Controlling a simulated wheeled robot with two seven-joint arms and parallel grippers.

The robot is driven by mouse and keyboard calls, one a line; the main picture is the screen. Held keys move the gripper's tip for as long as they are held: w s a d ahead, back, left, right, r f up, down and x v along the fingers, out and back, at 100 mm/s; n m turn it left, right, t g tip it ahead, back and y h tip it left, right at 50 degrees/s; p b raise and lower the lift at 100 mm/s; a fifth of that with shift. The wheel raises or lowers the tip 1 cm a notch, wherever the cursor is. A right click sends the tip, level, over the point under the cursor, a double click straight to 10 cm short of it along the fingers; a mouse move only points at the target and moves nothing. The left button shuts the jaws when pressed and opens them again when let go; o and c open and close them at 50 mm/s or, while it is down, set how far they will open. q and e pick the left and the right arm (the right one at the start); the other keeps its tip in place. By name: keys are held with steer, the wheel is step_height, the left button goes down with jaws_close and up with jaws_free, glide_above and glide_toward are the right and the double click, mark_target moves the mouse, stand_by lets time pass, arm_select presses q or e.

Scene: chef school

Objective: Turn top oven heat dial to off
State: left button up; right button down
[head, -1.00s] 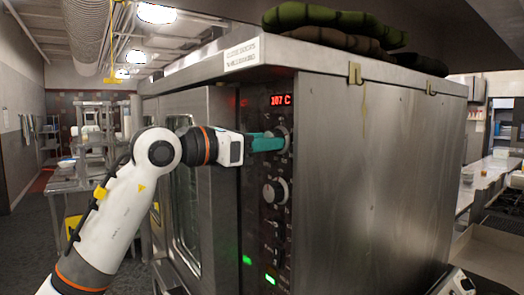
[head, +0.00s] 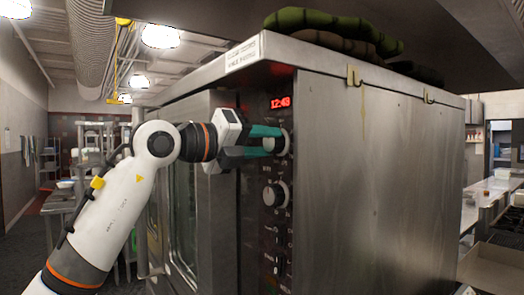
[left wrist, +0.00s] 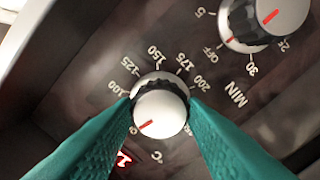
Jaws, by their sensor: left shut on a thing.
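My left gripper (head: 268,142), with teal fingers, is shut on this dial. The left wrist view shows the dial (left wrist: 160,112) between the fingers, one on each side. Its red mark points to the lower left, where a finger partly covers the printed label. Temperature numbers from 100 to 200 ring the other side. My right gripper is not in view.
A second dial (head: 276,194), marked in minutes, sits below; it also shows in the left wrist view (left wrist: 262,22). Small switches (head: 278,250) are further down. The steel oven side (head: 370,180) fills the right. Dark green rolled cloths (head: 330,20) lie on top.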

arm_select(q)
steer(key=shift+r+n+b, duration=0.1)
steer(key=shift+n+b, duration=0.35)
steer(key=shift+n, duration=0.55)
steer(key=shift+a, duration=0.1)
steer(key=o, duration=1)
steer(key=shift+c, duration=0.2)
steer(key=b+v, duration=0.4)
steer(key=v, duration=0.8)
steer(key=shift+b, duration=0.4)
